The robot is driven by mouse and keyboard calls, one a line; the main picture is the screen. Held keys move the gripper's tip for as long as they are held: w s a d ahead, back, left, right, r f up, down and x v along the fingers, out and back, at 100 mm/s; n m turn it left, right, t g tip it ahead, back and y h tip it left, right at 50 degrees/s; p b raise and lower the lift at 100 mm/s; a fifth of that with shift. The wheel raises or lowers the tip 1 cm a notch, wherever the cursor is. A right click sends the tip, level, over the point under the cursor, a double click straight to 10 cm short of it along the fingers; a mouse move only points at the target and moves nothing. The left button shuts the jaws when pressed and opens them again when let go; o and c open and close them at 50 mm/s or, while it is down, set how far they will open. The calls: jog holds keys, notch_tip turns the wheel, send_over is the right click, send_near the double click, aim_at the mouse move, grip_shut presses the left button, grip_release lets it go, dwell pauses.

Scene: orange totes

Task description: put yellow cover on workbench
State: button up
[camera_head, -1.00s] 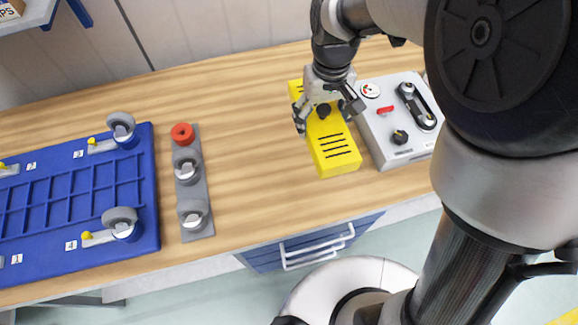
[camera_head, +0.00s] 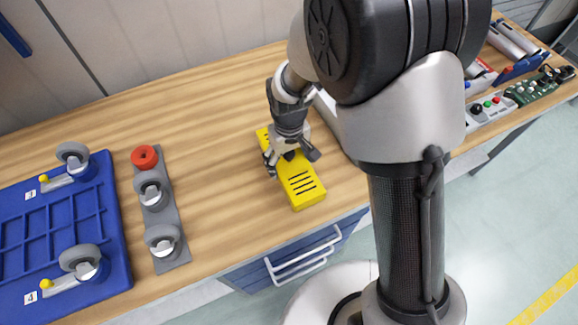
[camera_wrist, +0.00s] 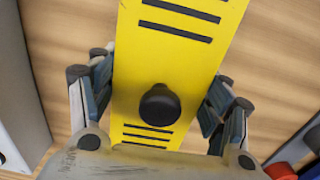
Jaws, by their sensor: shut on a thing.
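The yellow cover (camera_head: 305,190) is a long box with black slots and a black knob. It lies low over the wooden workbench (camera_head: 210,120); I cannot tell whether it touches the top. My gripper (camera_head: 290,158) is shut on the cover from above, with a finger on each long side near the knob. In the wrist view the cover (camera_wrist: 180,65) runs lengthwise between the fingers of my gripper (camera_wrist: 162,78), and the black knob stands in the middle. My gripper hides part of the cover in the head view.
A grey strip (camera_head: 172,250) with casters and a red ring (camera_head: 145,156) lies left of the cover. A blue plate (camera_head: 108,215) with wheels is farther left. Bare wood lies between strip and cover. A control box (camera_head: 478,117) and a green board (camera_head: 535,88) are at right.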

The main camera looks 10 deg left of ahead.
jog(key=shift+f, duration=1.2)
jog(key=shift+f+b, duration=0.2)
jog(key=shift+b, duration=0.2)
jog(key=o, duration=1.3)
jog(key=shift+c, duration=0.2)
